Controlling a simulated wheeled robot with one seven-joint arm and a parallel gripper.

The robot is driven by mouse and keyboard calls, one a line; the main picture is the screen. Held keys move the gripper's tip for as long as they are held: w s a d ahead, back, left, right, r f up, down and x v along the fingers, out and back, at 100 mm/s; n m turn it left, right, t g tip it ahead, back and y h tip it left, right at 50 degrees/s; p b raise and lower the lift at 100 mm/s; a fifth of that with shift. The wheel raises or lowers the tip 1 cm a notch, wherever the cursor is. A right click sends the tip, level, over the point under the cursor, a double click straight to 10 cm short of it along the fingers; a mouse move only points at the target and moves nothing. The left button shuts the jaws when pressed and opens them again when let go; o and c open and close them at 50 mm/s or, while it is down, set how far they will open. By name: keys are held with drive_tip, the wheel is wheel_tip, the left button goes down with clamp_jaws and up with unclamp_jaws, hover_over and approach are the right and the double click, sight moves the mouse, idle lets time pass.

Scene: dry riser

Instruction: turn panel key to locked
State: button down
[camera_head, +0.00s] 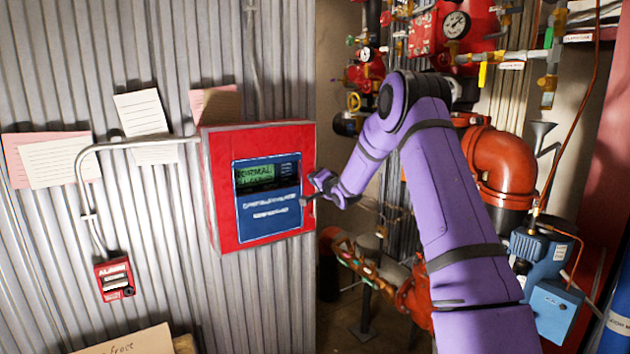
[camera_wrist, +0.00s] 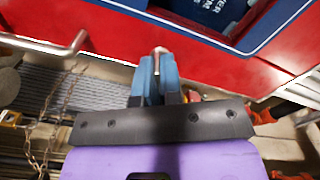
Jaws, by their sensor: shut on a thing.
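The red alarm panel (camera_head: 222,190) with a blue face and a small green display hangs on the corrugated wall in the head view. Its red body (camera_wrist: 110,40) fills the upper part of the wrist view, with part of the blue face at the top. My gripper (camera_head: 308,196) is at the panel's right edge. In the wrist view my gripper (camera_wrist: 158,70) has its blue fingers shut together, with a small pale metallic piece, apparently the panel key (camera_wrist: 160,50), at the tips against the panel's side. Most of the key is hidden, so its turn position cannot be told.
A grey conduit (camera_head: 138,143) runs from the panel to a small red alarm box (camera_head: 114,279) at the lower left. Paper notes (camera_head: 140,113) are on the wall. Red pipes (camera_head: 500,165), gauges and valves crowd the right side behind my arm. A chain (camera_wrist: 50,120) hangs in the wrist view.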

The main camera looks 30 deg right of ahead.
drive_tip(key=n, duration=0.5)
drive_tip(key=shift+n, duration=0.3)
drive_tip(key=n, duration=0.5)
drive_tip(key=shift+n, duration=0.4)
drive_tip(key=c, duration=1.3)
unclamp_jaws()
drive_tip(key=s, duration=1)
drive_tip(key=shift+s+d, duration=0.2)
drive_tip(key=shift+s, duration=0.2)
